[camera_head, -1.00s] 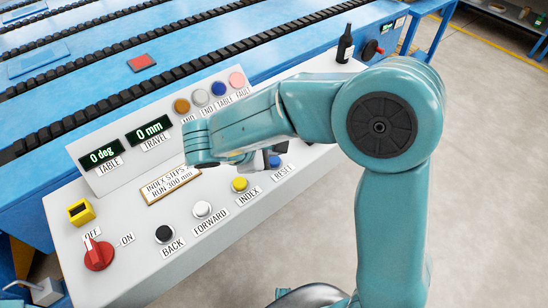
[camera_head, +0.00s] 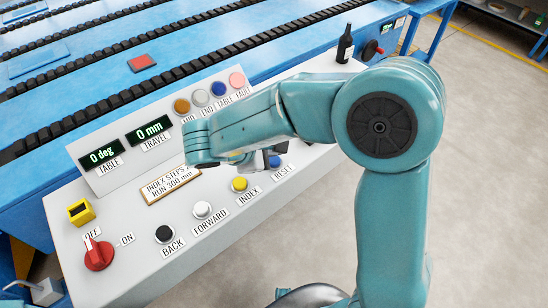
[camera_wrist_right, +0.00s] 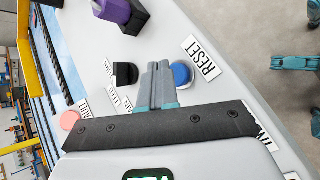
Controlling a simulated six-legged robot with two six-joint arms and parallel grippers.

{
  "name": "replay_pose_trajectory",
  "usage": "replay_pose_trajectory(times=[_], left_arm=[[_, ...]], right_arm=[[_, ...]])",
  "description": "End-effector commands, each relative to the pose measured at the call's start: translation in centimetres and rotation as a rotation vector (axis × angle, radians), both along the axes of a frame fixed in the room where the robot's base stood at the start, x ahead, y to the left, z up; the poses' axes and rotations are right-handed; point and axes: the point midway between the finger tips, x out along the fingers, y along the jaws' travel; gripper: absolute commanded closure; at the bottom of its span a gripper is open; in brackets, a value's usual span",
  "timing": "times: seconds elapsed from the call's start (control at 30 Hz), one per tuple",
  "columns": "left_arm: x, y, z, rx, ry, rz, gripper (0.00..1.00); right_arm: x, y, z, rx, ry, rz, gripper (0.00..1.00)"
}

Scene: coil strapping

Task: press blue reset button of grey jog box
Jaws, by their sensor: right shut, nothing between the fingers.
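The grey jog box (camera_head: 130,205) has a sloped display panel and a row of push buttons on its top. The blue reset button (camera_head: 275,161) is at the right end of that row, by the RESET label (camera_head: 283,173), and partly hidden by my right arm. In the right wrist view the blue button (camera_wrist_right: 181,73) shows just right of my right gripper (camera_wrist_right: 158,66), whose fingers are shut and empty. The fingertips look very close to the button's edge; I cannot tell whether they touch it. My left gripper is not in view.
Yellow (camera_head: 240,184), white (camera_head: 202,209) and black (camera_head: 164,234) buttons line the box, with a red rotary switch (camera_head: 98,255) at the left end. A dark bottle (camera_head: 345,45) stands at the far end. A blue conveyor (camera_head: 200,45) lies behind.

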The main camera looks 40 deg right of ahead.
Motion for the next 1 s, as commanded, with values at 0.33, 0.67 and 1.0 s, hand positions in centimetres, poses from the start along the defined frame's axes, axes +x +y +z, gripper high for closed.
replay_pose_trajectory(times=[0.33, 0.67, 1.0], left_arm=[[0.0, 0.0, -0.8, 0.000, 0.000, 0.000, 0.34], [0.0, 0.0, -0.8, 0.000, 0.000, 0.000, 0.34], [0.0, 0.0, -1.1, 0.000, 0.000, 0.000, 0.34]], right_arm=[[0.0, 0.0, -0.9, 0.000, 0.000, 0.000, 1.00], [0.0, 0.0, -0.9, 0.000, 0.000, 0.000, 1.00], [0.0, 0.0, -1.3, 0.000, 0.000, 0.000, 1.00]])
